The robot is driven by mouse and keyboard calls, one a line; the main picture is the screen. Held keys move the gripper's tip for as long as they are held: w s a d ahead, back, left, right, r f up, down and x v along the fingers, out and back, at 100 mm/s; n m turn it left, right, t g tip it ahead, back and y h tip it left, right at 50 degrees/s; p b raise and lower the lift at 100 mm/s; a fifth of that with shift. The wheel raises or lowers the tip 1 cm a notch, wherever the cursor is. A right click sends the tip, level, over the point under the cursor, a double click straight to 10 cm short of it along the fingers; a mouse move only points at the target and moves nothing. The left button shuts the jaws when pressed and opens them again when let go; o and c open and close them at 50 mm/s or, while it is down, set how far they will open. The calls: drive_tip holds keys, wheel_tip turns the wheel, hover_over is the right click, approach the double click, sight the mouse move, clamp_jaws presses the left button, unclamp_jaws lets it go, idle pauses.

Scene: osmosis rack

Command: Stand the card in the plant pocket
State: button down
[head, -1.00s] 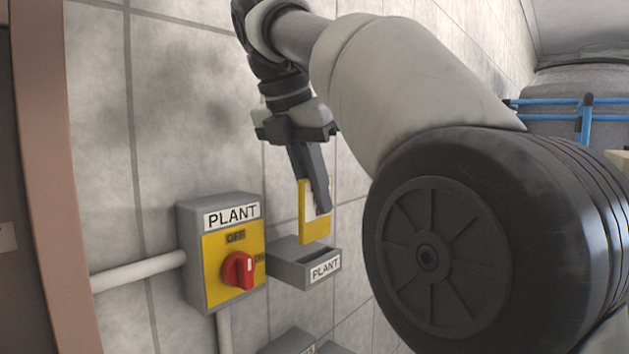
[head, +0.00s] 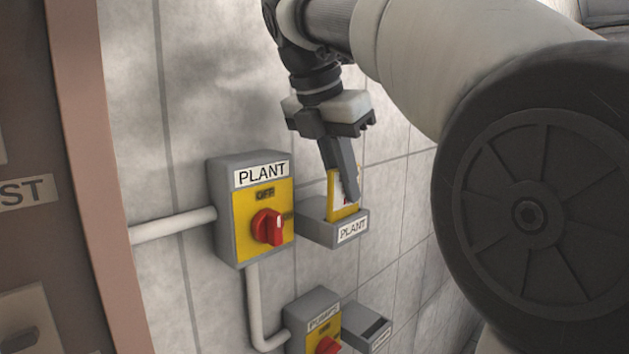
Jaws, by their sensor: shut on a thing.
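The card (head: 333,206) is yellow with a white and red printed face, and it is upright. My gripper (head: 345,190) points down and is shut on the card's upper part; a finger covers some of its face. The plant pocket (head: 322,233) is a grey open-topped box on the wall with a PLANT label. The card's lower edge is hidden behind the pocket's front wall, so its lower end appears to be inside the pocket. How deep it sits cannot be told.
The PLANT switch box (head: 225,215) with a red knob (head: 268,227) at OFF is left of the pocket. Below are a second switch box (head: 313,308) and another pocket (head: 372,318). A pipe (head: 254,300) runs between the boxes. A pinkish frame edge (head: 92,180) stands at left.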

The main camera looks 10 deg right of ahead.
sight(333, 170)
drive_tip(key=shift+f+b, duration=0.35)
drive_tip(key=shift+f, duration=0.25)
drive_tip(key=c, duration=1.8)
unclamp_jaws()
drive_tip(key=shift+o, duration=0.2)
drive_tip(key=v, duration=0.7)
drive_tip(key=shift+w+p, duration=0.1)
drive_tip(key=shift+p, duration=0.25)
drive_tip(key=shift+r, duration=0.25)
drive_tip(key=s+d+f+m+t, duration=0.2)
drive_tip(key=s+d+m+t, duration=0.15)
drive_tip(key=m, duration=0.65)
drive_tip(key=s+f+m+y, duration=0.1)
drive_tip(key=s+f+m, duration=0.3)
drive_tip(key=f, duration=0.4)
drive_tip(key=s+f+m+y, duration=0.1)
drive_tip(key=s+f+m, duration=0.3)
drive_tip(key=f, duration=0.3)
drive_tip(key=s+a+f+m+y, duration=0.1)
drive_tip(key=s+f+m, duration=0.3)
drive_tip(key=f+m, duration=0.2)
wheel_tip(333, 170, down, 3)
drive_tip(key=shift+s+r+g+y, duration=0.2)
drive_tip(key=shift+s+g+y, duration=0.1)
drive_tip(key=shift+g, duration=0.05)
